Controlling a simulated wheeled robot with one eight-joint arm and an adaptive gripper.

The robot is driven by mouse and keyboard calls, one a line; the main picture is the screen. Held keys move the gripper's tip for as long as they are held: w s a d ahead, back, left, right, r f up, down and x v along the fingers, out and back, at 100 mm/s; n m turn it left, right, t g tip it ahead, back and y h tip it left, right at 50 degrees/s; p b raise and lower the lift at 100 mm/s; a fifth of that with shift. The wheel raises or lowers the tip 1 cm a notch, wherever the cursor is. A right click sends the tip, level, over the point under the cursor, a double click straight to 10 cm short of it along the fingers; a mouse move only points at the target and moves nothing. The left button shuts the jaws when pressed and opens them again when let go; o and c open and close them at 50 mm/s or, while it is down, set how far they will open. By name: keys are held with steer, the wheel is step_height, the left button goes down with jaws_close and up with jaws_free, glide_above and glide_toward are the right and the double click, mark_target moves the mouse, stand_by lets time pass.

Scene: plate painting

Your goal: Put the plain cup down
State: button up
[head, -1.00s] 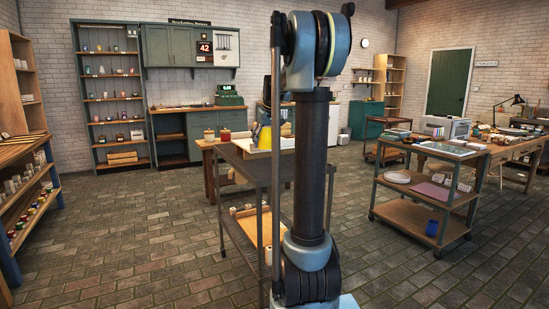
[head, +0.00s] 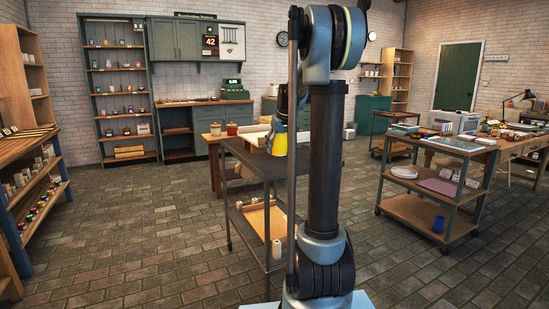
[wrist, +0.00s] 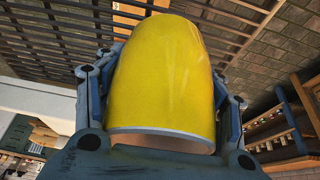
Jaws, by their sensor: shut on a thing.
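The plain yellow cup (head: 279,146) is in my gripper (head: 281,122), over or beside the top of the dark metal cart (head: 262,168) in the head view. I cannot tell whether the cup touches the cart. In the wrist view the cup (wrist: 162,70) fills the middle, smooth and unpatterned, with a pale rim toward my palm. My gripper's fingers (wrist: 160,88) are closed on both of its sides. My arm's column hides the right part of the cart.
A wooden tray (head: 258,222) lies on the cart's lower shelf. Another cart (head: 412,208) stands right. The floor at left is clear.

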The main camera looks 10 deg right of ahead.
mark_target(277, 155)
steer(key=shift+f, duration=2.3)
steer(key=o, duration=1.6)
